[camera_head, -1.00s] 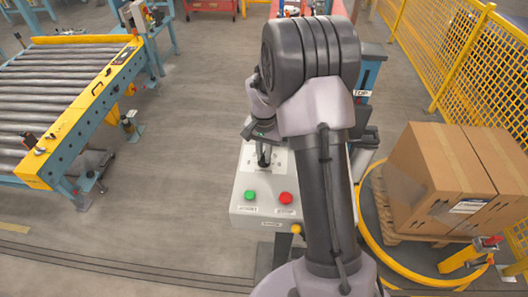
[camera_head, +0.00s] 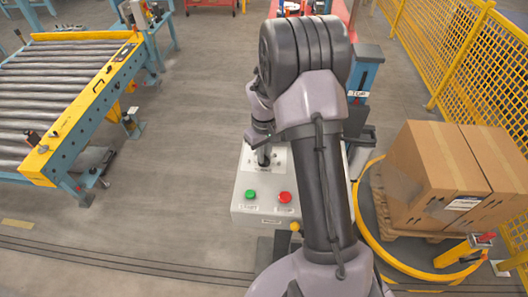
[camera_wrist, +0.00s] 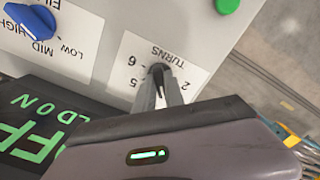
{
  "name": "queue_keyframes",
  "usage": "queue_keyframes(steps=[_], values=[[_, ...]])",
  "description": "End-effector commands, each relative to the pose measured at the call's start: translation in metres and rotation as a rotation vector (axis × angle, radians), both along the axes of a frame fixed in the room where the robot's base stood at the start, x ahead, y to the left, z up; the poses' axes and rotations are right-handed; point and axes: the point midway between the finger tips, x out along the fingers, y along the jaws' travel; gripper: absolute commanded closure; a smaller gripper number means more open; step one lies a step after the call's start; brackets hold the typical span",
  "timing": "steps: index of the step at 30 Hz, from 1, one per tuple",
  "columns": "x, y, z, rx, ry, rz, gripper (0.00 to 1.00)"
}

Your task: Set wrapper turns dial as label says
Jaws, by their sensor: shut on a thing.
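The turns dial (camera_wrist: 158,70) is a small dark knob on a white plate marked TURNS (camera_wrist: 140,62), with the numbers 6 and 5 beside it; in the wrist view the print is upside down. My gripper (camera_wrist: 165,88) is shut on this dial, and its fingers hide most of the knob and its pointer, so the setting cannot be read. In the head view my gripper (camera_head: 264,158) is down at the top of the grey control box (camera_head: 240,208). The carton's white label (camera_head: 463,203) is too small to read.
A blue film dial (camera_wrist: 30,20) marked LOW, MID, HIGH sits beside the turns plate. A green button (camera_head: 250,194) and a red button (camera_head: 285,197) are at the box's front. The carton (camera_head: 430,170) stands right, inside a yellow ring; a roller conveyor (camera_head: 60,90) is left.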

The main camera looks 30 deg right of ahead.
Motion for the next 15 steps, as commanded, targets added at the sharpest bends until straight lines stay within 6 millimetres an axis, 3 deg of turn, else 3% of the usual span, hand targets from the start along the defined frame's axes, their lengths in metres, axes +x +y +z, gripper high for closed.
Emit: queue_keyframes(steps=[15], values=[[0.0014, -0.0005, 0.0028, -0.002, -0.003, 0.482, 1.0]])
